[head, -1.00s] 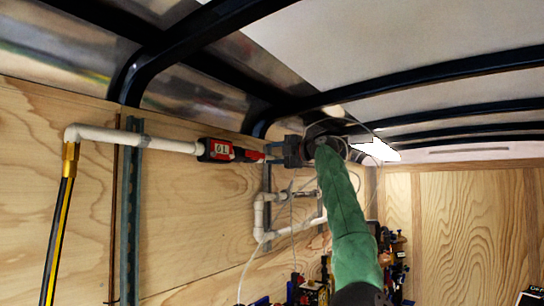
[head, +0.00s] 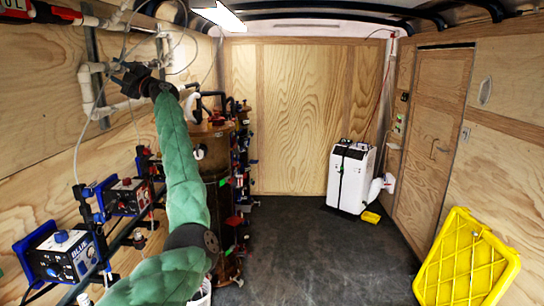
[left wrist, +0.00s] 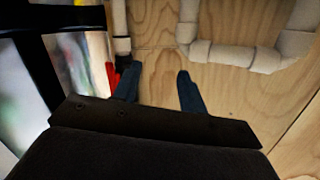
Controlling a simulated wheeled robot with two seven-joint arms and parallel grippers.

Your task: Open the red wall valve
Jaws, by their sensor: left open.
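My right gripper is not in view.
White pipes (left wrist: 235,55) run along the wall close to the fingertips. Blue-and-black boxes (head: 62,255) line the left wall below my arm. A brown cylinder (head: 215,150) stands beyond it. A white unit (head: 350,178) and yellow crate (head: 465,262) stand right. The middle floor is clear.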

